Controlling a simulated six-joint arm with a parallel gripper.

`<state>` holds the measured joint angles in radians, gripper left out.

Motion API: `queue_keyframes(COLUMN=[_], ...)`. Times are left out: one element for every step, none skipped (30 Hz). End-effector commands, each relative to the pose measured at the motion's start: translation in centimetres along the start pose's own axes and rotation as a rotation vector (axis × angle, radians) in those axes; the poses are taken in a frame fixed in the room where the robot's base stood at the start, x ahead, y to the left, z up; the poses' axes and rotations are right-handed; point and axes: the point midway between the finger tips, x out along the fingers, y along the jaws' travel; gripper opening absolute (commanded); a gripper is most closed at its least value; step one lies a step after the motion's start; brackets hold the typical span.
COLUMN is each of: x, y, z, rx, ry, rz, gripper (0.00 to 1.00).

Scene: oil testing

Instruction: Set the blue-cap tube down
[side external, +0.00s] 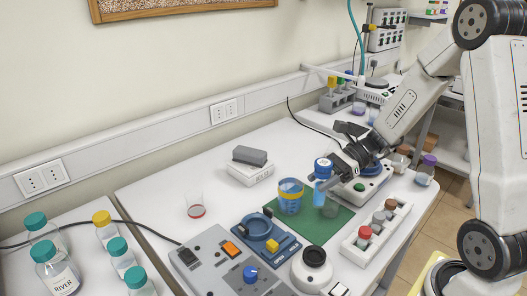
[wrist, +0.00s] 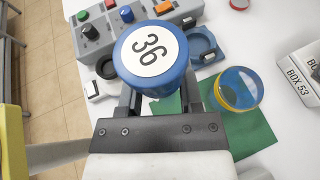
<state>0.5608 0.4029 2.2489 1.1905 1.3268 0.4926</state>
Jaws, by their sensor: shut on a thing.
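The blue-cap tube (side external: 322,166) is upright in the side view, its cap at the top and its bluish clear body below. In the wrist view its blue cap (wrist: 122,68) carries a white disc marked 36 and hides most of the body. My gripper (side external: 332,172) is shut on the tube, and its two fingers (wrist: 160,100) flank it below the cap. The tube shows over the green mat (side external: 318,235); I cannot tell whether its bottom touches anything.
A blue-and-yellow beaker (side external: 290,200) stands on the mat, left of the tube. A grey control box (side external: 215,265), a white rack of small capped vials (side external: 376,246) and grey-and-white boxes (side external: 249,172) surround the mat. Its front part is bare.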

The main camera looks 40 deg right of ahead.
Motion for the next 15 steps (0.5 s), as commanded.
queue_keyframes(x=[0.0, -0.1, -0.2, -0.3, -0.5, -0.8, -1.1, -1.4, -2.0, -2.4, -3.0, -3.7, -4.3, -5.0, -5.8], y=[0.0, -0.1, -0.2, -0.4, -0.6, -0.9, -1.2, -1.6, -2.1, -2.5, -3.0, -3.7, -4.2, -4.8, -5.4], z=[0.0, 0.0, 0.0, -0.1, -0.1, -0.1, -0.2, -0.2, -0.3, -0.4, -0.5, -0.6, -0.7, -0.8, -0.9], rx=[0.0, 0.001, 0.003, 0.006, 0.009, 0.015, 0.021, 0.027, 0.037, 0.046, 0.057, 0.069, 0.08, 0.093, 0.107], ry=[0.0, 0.0, 0.001, 0.001, 0.002, 0.003, 0.003, 0.004, 0.006, 0.006, 0.006, 0.008, 0.008, 0.008, 0.007], rz=[-0.001, -0.004, -0.01, -0.016, -0.026, -0.041, -0.056, -0.073, -0.099, -0.121, -0.145, -0.179, -0.206, -0.235, -0.27], gripper=[0.0, 0.0, 0.0, 0.0, 0.0, 0.0, 0.0, 0.0, 0.0, 0.0, 0.0, 0.0, 0.0, 0.0, 0.0])
